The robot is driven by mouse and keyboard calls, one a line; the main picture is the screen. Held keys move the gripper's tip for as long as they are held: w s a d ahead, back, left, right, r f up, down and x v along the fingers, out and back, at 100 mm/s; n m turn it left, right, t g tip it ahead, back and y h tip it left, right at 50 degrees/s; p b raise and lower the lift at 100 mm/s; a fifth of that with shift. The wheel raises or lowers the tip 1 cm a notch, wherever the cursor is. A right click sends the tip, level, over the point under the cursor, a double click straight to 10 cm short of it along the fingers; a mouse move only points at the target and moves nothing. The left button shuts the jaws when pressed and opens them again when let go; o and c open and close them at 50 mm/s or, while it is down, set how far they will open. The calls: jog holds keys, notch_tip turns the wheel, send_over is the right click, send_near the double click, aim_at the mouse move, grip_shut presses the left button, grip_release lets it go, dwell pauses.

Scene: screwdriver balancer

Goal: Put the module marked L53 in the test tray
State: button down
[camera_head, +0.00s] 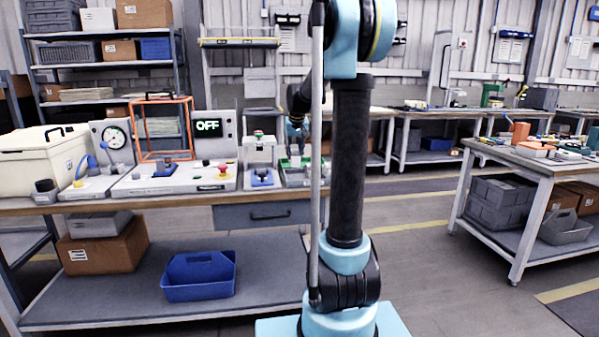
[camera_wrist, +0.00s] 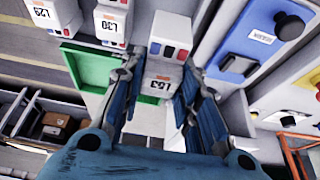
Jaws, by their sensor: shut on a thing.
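The module marked L53 (camera_wrist: 166,78) is a pale block with red and blue patches and an upside-down label. It sits between the two blue fingers of my gripper (camera_wrist: 162,108) in the wrist view, and the gripper is shut on it. In the head view my gripper (camera_head: 297,128) is over the bench, partly hidden behind my arm. A green-edged tray (camera_wrist: 88,68) shows below and beside the fingers. I read no label on it and cannot tell if it is the test tray, or whether the module touches it.
Modules marked L30 (camera_wrist: 110,22) and L29 (camera_wrist: 45,14) stand close by on the left in the wrist view. A blue panel with a black knob (camera_wrist: 288,26) is at the right. An orange frame (camera_head: 163,128) and OFF display (camera_head: 209,125) stand along the bench.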

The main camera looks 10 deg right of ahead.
aim_at(296, 166)
jog(key=f, duration=0.2)
jog(key=shift+d+f, duration=0.3)
jog(key=shift+d, duration=0.05)
jog(key=shift+f, duration=1.9)
jog(key=c, duration=1.5)
grip_release()
jog(key=shift+f, duration=0.1)
jog(key=v, duration=1.2)
jog(key=shift+s, duration=0.15)
jog(key=s+f, duration=0.7)
jog(key=s, duration=0.6)
jog(key=s+f+g, duration=0.1)
jog(key=s+f, duration=0.6)
jog(key=s, duration=0.6)
jog(key=s+f+g, duration=0.1)
jog(key=s+f, duration=0.6)
jog(key=s, duration=0.6)
jog(key=shift+s+f, duration=0.25)
